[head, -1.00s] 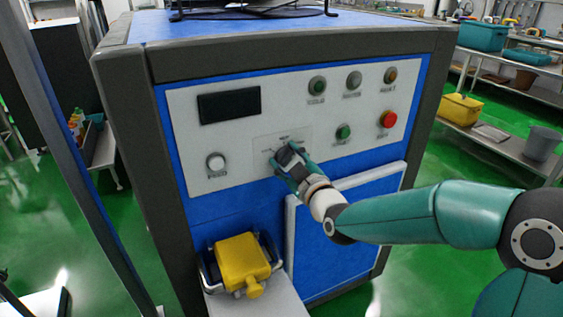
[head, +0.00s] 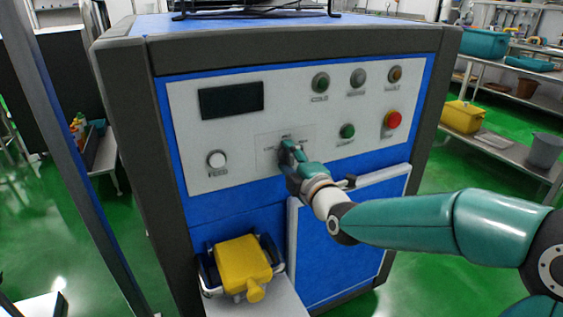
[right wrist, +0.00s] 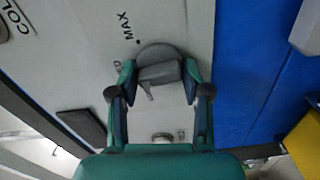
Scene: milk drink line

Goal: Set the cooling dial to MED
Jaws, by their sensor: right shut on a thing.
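The cooling dial (right wrist: 158,60) is a grey round knob with a raised grip bar on the machine's pale front panel. My right gripper (right wrist: 158,80) has one finger on each side of the bar and is shut on it. In the head view, my right gripper (head: 289,153) is at the dial's label plate (head: 307,137) and hides most of the dial. In the wrist view a MAX mark (right wrist: 123,25) with a dot lies above and left of the knob. Another label is partly covered by a finger. I cannot tell which mark the dial points to. My left gripper is not in view.
On the panel are a dark display (head: 231,100), a white button (head: 217,159), a green button (head: 347,131) and a red button (head: 393,119). Shelves with bins stand at the right.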

